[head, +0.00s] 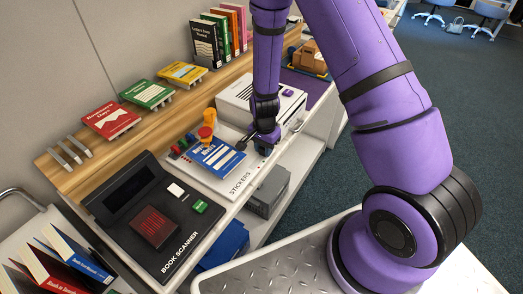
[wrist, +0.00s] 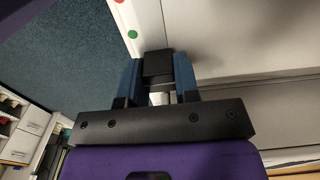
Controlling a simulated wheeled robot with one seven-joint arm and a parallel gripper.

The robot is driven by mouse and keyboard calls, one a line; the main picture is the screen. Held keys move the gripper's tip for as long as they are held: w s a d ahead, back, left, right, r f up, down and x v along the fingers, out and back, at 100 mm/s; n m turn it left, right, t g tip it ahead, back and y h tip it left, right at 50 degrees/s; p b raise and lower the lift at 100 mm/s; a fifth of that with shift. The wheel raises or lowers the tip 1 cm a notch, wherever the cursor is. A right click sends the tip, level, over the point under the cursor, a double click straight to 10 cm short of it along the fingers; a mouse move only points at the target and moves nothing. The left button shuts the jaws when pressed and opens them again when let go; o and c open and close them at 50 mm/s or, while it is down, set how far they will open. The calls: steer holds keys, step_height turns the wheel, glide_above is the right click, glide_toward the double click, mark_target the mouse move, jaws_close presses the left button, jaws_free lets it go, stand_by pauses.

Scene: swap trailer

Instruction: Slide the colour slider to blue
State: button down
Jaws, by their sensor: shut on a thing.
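My gripper (head: 260,146) is at the front right of the white sticker machine (head: 238,186), pointing down beside the blue book lying on it. In the wrist view my gripper (wrist: 158,80) has its two blue fingers shut on a black block (wrist: 158,66), which looks like the slider's knob. A red dot (wrist: 120,1) and a green dot (wrist: 132,34) show on the pale strip ahead of the knob. No blue mark is visible; the fingers and the gripper body hide part of the strip. In the head view the knob is hidden by my gripper.
The book scanner (head: 150,225) stands to the left. A white box (head: 240,95) is behind my gripper. Books stand on the wooden shelf (head: 160,115).

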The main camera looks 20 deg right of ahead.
steer(key=shift+w+d, duration=0.1)
steer(key=shift+d, duration=0.05)
steer(key=c, duration=0.8)
jaws_free()
steer(key=shift+c, duration=0.2)
step_height(320, 180, up, 11)
steer(key=shift+f, duration=0.1)
